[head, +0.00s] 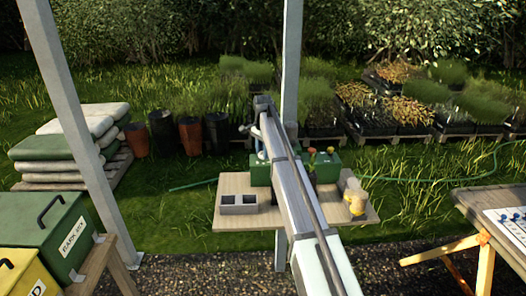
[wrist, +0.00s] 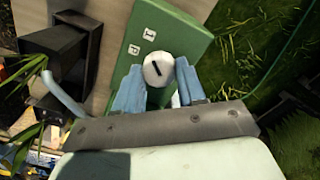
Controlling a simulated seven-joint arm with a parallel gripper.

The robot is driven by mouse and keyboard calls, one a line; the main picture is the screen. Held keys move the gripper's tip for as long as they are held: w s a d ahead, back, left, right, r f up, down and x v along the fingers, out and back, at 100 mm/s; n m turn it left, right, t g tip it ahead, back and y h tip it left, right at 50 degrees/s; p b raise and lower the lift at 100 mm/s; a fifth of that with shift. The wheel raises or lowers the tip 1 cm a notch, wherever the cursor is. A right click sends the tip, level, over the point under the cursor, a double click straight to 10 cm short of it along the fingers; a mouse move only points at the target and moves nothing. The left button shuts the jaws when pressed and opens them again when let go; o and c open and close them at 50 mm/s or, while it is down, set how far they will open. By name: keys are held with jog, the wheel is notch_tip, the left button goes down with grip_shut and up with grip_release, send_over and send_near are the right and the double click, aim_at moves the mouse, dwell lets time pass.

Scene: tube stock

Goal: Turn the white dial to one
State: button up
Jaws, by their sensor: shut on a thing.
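The white dial (wrist: 158,70) is round, with a short black line on its face, and sits on a green box (wrist: 180,25). In the wrist view the line tilts to the upper left. Two small white labels (wrist: 142,42) are on the box above and left of the dial; their marks are too small to read surely. My gripper (wrist: 157,79) has its blue fingers on either side of the dial and is shut on it. In the head view my arm hides the dial and part of the green box (head: 328,167).
The box stands on a small wooden shelf (head: 228,184). A grey two-hole block (head: 238,204) is on its left and a yellow jar (head: 355,203) on its right. A metal post (head: 291,60) rises behind my arm. A dark block (wrist: 52,48) shows left of my gripper.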

dwell(0.4)
jog(key=o, duration=1.1)
jog(key=shift+c, duration=0.2)
notch_tip(320, 180, up, 14)
jog(key=shift+f, duration=0.1)
